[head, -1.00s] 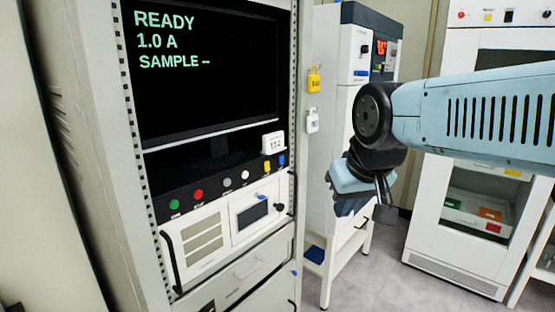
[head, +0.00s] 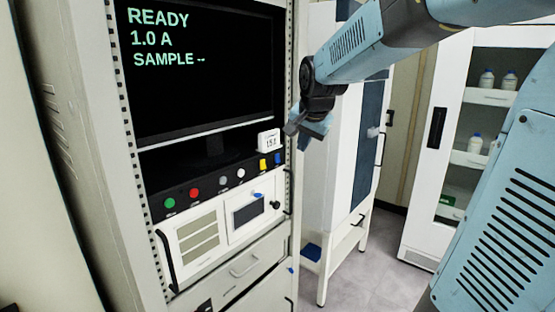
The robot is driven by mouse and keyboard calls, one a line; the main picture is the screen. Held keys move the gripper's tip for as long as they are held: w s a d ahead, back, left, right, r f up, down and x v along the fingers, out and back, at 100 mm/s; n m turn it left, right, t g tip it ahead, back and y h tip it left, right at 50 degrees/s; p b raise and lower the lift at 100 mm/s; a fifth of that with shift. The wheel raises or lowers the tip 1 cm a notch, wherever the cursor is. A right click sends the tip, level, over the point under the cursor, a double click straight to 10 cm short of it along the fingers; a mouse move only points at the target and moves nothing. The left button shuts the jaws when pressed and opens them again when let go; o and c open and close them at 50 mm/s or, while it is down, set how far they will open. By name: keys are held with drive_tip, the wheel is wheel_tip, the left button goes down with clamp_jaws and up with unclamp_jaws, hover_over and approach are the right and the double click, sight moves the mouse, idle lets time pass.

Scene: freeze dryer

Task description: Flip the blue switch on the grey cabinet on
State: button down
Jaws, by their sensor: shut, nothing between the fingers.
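The grey cabinet (head: 290,185) stands at the left in the head view. My gripper (head: 297,133) is shut and empty. In the picture it is a little above and right of the blue switch, by the cabinet's right edge. It looks apart from the switch, but the depth is hard to judge.
A black screen (head: 200,75) reading READY fills the cabinet's upper part. Green (head: 169,203) and red (head: 194,193) buttons share the strip. A white unit (head: 335,170) stands behind my gripper. A shelved cabinet (head: 450,70) with bottles is at the right. Grey floor shows between them.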

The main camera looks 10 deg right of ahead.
sight(278, 158)
drive_tip(key=shift+m, duration=0.7)
drive_tip(key=w, duration=0.4)
drive_tip(key=shift+w+d+f, duration=0.1)
drive_tip(key=shift+w+f, duration=0.1)
drive_tip(key=shift+w+a+f, duration=0.35)
drive_tip(key=shift+w+f, duration=1.1)
drive_tip(key=shift+w+a+f, duration=0.4)
drive_tip(key=shift+w+f, duration=1.05)
drive_tip(key=shift+w, duration=0.05)
drive_tip(key=shift+w+a+f, duration=0.35)
drive_tip(key=shift+w+f, duration=1.1)
drive_tip(key=shift+w+a+f, duration=0.1)
drive_tip(key=shift+w+f, duration=0.05)
drive_tip(key=shift+w, duration=0.05)
drive_tip(key=shift+r, duration=0.2)
